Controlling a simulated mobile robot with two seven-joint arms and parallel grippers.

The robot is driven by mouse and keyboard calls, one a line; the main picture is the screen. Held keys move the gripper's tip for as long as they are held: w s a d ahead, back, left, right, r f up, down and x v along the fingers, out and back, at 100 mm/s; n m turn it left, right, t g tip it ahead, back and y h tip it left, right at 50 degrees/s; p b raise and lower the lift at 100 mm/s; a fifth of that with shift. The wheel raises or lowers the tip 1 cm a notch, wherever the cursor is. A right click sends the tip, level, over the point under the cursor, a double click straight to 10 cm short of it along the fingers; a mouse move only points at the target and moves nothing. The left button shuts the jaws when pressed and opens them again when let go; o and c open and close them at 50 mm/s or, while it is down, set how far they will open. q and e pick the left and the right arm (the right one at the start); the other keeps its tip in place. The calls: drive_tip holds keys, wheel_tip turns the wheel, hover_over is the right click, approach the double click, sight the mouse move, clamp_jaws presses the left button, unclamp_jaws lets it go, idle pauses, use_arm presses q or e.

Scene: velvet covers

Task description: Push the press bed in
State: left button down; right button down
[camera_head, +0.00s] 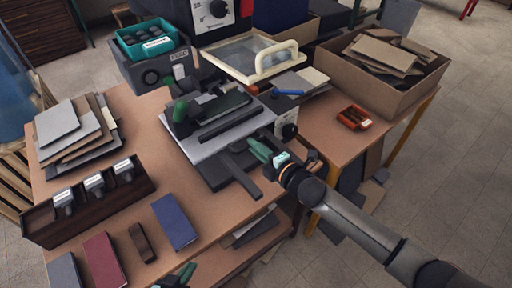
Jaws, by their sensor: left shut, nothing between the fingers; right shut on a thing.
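The press stands on the brown table. Its pale grey plate (203,146) carries a dark block and a green knob. The dark press bed (216,176) sticks out at the front of the plate, with a dark bar across it toward the lower right. My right gripper (259,150) reaches in from the lower right, its green fingers shut at the bed's right side. The fingers hide the exact contact; it appears to hold part of the bed. My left gripper (186,272) is shut and empty at the bottom edge, mostly out of view, apart from the press.
A wooden rack (90,205) with metal-topped tools stands left. Blue (174,222) and maroon (104,262) covers lie in front. Stacked boards (60,122) lie at far left. A carton of scraps (368,97) stands right. A white-handled frame (238,57) is behind the press.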

sight(244, 136)
drive_tip(key=x, duration=0.1)
drive_tip(key=b+x, duration=0.1)
drive_tip(key=x, duration=0.2)
drive_tip(key=shift+w+r, duration=0.1)
drive_tip(key=shift+r, duration=0.35)
drive_tip(key=c, duration=0.9)
unclamp_jaws()
drive_tip(key=shift+w+a, duration=0.1)
drive_tip(key=shift+a, duration=0.05)
drive_tip(key=shift+o, duration=0.3)
drive_tip(key=v, duration=1.2)
drive_tip(key=shift+s, duration=0.25)
